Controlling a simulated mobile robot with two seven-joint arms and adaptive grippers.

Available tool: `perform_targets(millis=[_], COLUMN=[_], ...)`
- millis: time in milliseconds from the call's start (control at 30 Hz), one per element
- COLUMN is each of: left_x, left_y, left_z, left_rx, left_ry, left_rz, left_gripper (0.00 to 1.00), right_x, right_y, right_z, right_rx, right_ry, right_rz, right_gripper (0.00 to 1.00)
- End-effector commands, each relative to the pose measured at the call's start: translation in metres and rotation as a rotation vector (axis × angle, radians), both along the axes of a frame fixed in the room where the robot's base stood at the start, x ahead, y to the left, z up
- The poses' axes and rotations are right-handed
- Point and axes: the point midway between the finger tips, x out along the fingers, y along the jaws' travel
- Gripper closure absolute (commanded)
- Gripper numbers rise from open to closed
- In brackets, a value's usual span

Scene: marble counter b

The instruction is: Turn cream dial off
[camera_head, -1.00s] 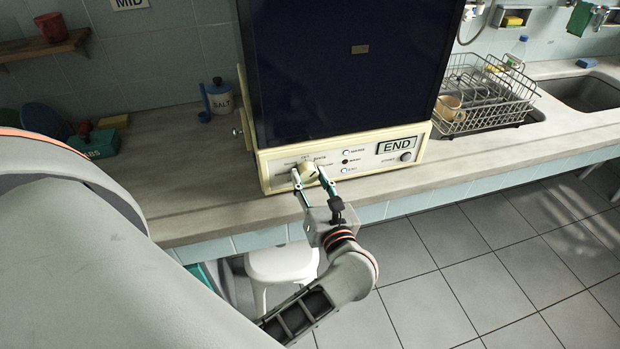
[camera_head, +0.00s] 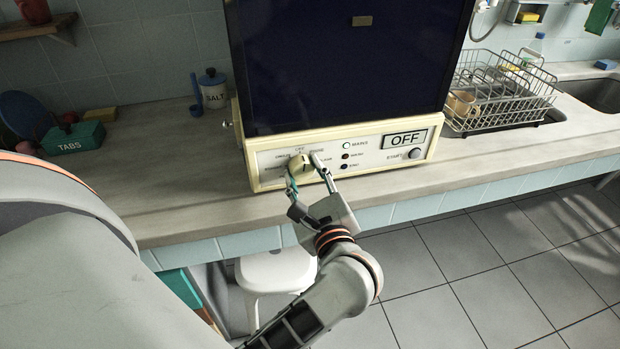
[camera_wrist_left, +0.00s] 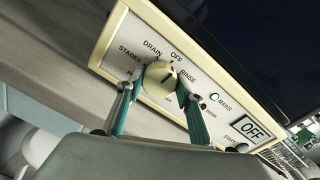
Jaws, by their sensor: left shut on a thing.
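The cream dial (camera_head: 299,168) sits on the cream control panel of a dark-fronted machine. In the left wrist view the dial (camera_wrist_left: 160,76) shows its face between the fingers, with labels such as DRAIN, OFF and RINSE around it. The panel's display (camera_head: 405,139) reads OFF, and it reads OFF in the left wrist view too (camera_wrist_left: 254,130). My left gripper (camera_head: 302,172) is shut on the dial, one finger on each side; it also shows in the left wrist view (camera_wrist_left: 158,92). My right gripper is not in view.
A round start button (camera_head: 415,153) and small lamps (camera_head: 346,146) sit right of the dial. A dish rack (camera_head: 500,90) stands at the right, a salt jar (camera_head: 213,90) and a green tabs box (camera_head: 75,137) at the left. A white stool (camera_head: 272,272) stands below the counter.

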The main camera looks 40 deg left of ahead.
Motion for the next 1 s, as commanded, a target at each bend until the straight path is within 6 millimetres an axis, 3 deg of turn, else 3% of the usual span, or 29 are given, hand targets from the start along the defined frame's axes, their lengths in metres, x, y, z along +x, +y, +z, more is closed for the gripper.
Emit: perform_targets(millis=[100, 533, 833, 867, 900, 1000], left_x=[0.0, 0.0, 0.0, 0.0, 0.0, 0.0], left_y=[0.001, 0.0, 0.001, 0.001, 0.0, 0.0], left_z=[-0.005, 0.0, 0.001, 0.001, 0.001, 0.001], left_rx=[-0.04, -0.095, -0.094, -0.094, -0.094, -0.094], left_ry=[-0.04, -0.11, -0.111, -0.111, -0.111, -0.111], left_rz=[0.001, 0.0, 0.001, 0.001, 0.001, 0.001], left_gripper=[0.85, 0.85, 0.85, 0.56, 0.47, 0.47], right_x=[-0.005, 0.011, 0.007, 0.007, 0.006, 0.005], right_y=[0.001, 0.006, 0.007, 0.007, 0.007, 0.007], right_z=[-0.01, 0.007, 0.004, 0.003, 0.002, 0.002], right_rx=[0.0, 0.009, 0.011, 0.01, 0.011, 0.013], right_ry=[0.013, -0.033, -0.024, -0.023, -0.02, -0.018], right_rz=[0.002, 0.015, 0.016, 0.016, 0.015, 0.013], right_gripper=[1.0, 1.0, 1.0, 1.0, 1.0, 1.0])
